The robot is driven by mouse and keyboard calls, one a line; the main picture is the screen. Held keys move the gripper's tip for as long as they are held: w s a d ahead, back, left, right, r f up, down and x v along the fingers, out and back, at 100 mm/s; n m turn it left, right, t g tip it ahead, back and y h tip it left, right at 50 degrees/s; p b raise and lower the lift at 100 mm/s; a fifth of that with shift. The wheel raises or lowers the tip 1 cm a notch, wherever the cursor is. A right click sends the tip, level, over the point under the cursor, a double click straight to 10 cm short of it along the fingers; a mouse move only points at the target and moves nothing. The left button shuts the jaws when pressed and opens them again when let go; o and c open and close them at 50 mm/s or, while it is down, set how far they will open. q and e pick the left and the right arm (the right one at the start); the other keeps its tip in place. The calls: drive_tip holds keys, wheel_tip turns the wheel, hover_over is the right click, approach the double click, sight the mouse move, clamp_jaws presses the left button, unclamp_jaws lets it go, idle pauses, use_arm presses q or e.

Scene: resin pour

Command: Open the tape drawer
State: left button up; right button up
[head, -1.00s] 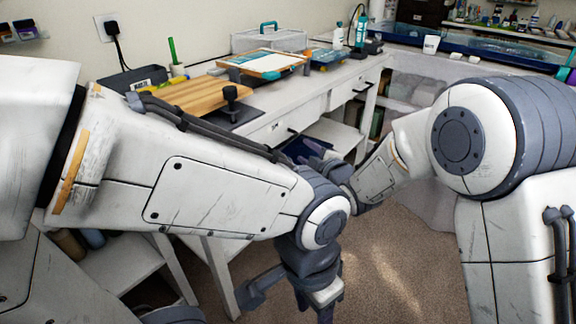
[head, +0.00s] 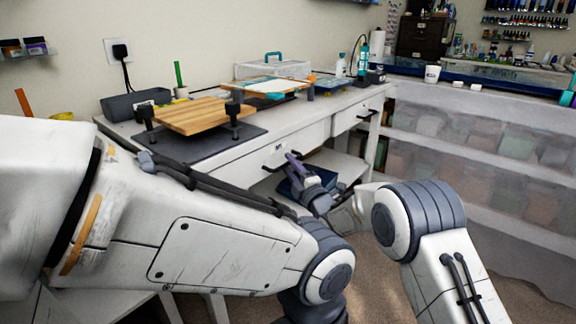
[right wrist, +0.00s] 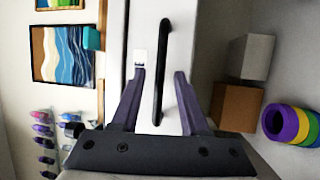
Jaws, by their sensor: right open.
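The white desk holds a left drawer (head: 262,157) with a small label and a black bar handle, and a right drawer (head: 371,103) with its own black handle. Both look shut. The label text is too small to read. My right gripper (head: 291,158) is at the left drawer's handle, with its purple fingers open. In the right wrist view the black handle (right wrist: 160,70) lies between the two open fingers of my right gripper (right wrist: 160,74), in front of the white drawer front (right wrist: 172,28). Contact cannot be told. My left arm crosses the foreground; its gripper is out of view.
A wooden board (head: 190,115) on clamps stands on a dark mat on the desk. A framed blue-white panel (head: 268,84) and a clear case (head: 272,68) sit further back. An open shelf lies below the drawers. Translucent bins (head: 480,150) fill the right side.

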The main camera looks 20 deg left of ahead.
drive_tip(key=shift+x, duration=0.85)
clamp_jaws()
idle(0.9)
